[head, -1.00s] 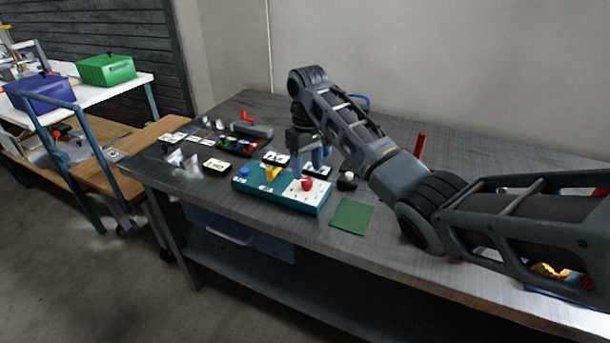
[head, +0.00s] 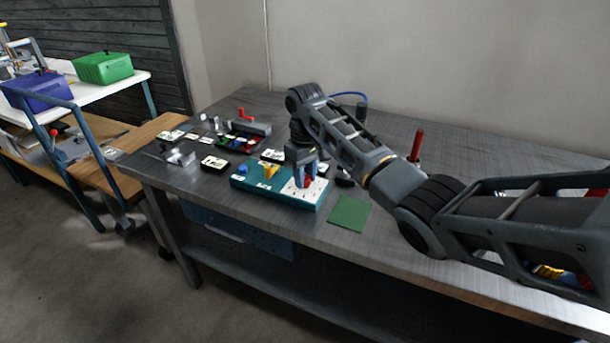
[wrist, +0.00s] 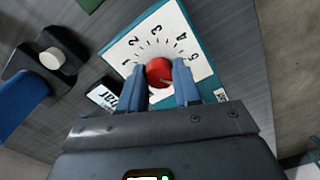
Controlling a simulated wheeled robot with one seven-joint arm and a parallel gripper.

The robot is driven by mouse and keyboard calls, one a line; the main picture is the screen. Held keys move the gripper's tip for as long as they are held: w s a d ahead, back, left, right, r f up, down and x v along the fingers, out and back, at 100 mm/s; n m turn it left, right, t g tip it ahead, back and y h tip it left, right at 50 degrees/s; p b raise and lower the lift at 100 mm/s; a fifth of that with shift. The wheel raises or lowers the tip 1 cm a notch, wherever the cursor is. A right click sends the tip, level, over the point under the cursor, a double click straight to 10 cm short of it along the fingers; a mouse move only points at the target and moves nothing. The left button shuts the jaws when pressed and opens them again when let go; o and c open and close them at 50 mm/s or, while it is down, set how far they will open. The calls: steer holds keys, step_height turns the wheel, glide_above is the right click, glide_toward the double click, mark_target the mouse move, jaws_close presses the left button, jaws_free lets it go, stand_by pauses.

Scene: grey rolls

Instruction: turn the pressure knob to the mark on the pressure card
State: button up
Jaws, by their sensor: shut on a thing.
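The red pressure knob (wrist: 159,72) sits on a white dial plate (wrist: 143,45) marked 1 to 5 in the wrist view. In the head view the knob (head: 309,181) shows partly behind my fingers, on the right end of the teal panel (head: 268,195). My gripper (wrist: 160,86) is shut on the knob, a blue finger on each side; in the head view my gripper (head: 305,172) points down at the dial. The knob's pointer is hard to make out. Several small cards with black frames lie behind and left of the panel, one being a card (head: 214,162); I cannot tell which is the pressure card.
The panel also bears a yellow knob (head: 268,171) and a blue knob (head: 243,169). A green mat (head: 350,214) lies to its right, and an upright red handle (head: 416,146) stands farther right. A black block with a white button (wrist: 50,58) is close to the dial.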

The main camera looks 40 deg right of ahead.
steer(key=c, duration=0.4)
steer(key=shift+r+n+p, duration=0.2)
steer(key=shift+n+p, duration=0.4)
steer(key=shift+p, duration=0.1)
steer(key=shift+f+n+p, duration=0.2)
steer(key=shift+n+p, duration=0.5)
steer(key=shift+n, duration=0.5)
steer(key=o, duration=1)
steer(key=shift+o, duration=0.2)
step_height(320, 180, up, 8)
steer(key=shift+f+b, duration=0.1)
steer(key=shift+b, duration=0.25)
